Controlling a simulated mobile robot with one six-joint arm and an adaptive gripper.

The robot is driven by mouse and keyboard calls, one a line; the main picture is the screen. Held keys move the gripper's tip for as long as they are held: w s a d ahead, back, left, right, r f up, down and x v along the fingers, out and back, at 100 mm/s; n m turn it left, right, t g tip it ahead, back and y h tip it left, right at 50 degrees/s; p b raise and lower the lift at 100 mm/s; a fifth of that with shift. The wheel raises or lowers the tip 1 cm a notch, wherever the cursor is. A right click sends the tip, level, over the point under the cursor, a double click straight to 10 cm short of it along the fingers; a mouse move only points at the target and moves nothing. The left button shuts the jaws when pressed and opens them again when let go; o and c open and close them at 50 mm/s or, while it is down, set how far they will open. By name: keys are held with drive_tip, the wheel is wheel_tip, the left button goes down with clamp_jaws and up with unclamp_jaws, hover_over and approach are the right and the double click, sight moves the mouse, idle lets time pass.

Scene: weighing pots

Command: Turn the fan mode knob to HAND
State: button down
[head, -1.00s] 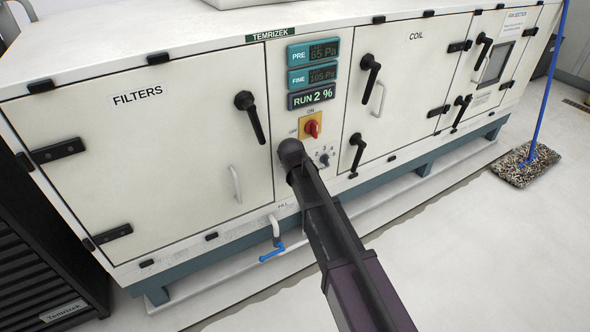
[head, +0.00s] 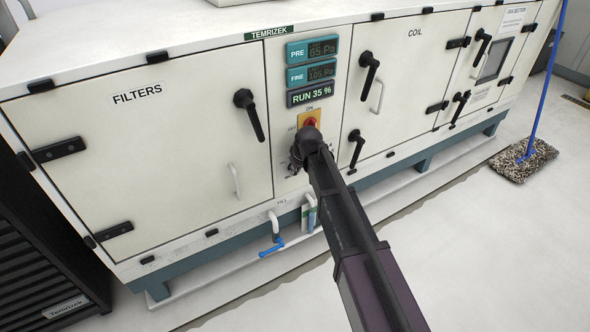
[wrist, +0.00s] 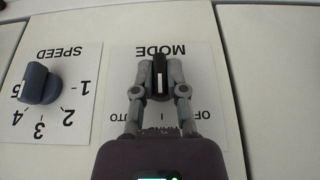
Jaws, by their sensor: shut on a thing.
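The fan mode knob (wrist: 160,78) is black with a white line, on a white plate marked MODE (wrist: 167,50) in the wrist view. The lettering appears upside down there. My gripper (wrist: 160,70) is shut on this knob, one grey finger on each side. The knob's white line runs roughly up and down in the picture, in line with a tick below it. In the head view my arm hides the mode knob.
A grey speed knob (wrist: 38,84) sits close to the left in the wrist view, on a plate numbered 1 to 5. In the head view, a red switch (head: 310,120) and the RUN 35 % display (head: 313,95) are above my wrist. Door handles (head: 249,113) flank the panel.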

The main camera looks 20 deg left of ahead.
drive_tip(key=c, duration=0.7)
unclamp_jaws()
drive_tip(key=shift+h, duration=0.3)
drive_tip(key=shift+s+a+f+n+t+h+b, duration=0.1)
drive_tip(key=shift+n+t+h+b, duration=0.1)
drive_tip(key=shift+t+h+b, duration=0.5)
drive_tip(key=shift+s+f+n+t+h+b, duration=0.15)
drive_tip(key=shift+t+h, duration=0.35)
drive_tip(key=shift+t, duration=0.5)
drive_tip(key=shift+n+t+h+b, duration=0.55)
drive_tip(key=shift+t+h+b, duration=0.65)
drive_tip(key=shift+t+b, duration=0.55)
drive_tip(key=w+r+p+v, duration=0.1)
drive_tip(key=p+v, duration=0.9)
drive_tip(key=v, duration=0.4)
drive_tip(key=shift+w+d+r+m+g+h+p, duration=0.3)
drive_tip(key=shift+d+r+m+g+p, duration=0.6)
drive_tip(key=shift+d+r+p, duration=2.1)
drive_tip(key=shift+w+d+r+m+g+h+p, duration=0.25)
drive_tip(key=shift+d+r+m+g+p, duration=1.15)
drive_tip(key=shift+d, duration=3.2)
drive_tip(key=shift+w+d+r+m+g+h+p, duration=0.25)
drive_tip(key=shift+d+r+p, duration=1)
drive_tip(key=shift+d+p, duration=2.2)
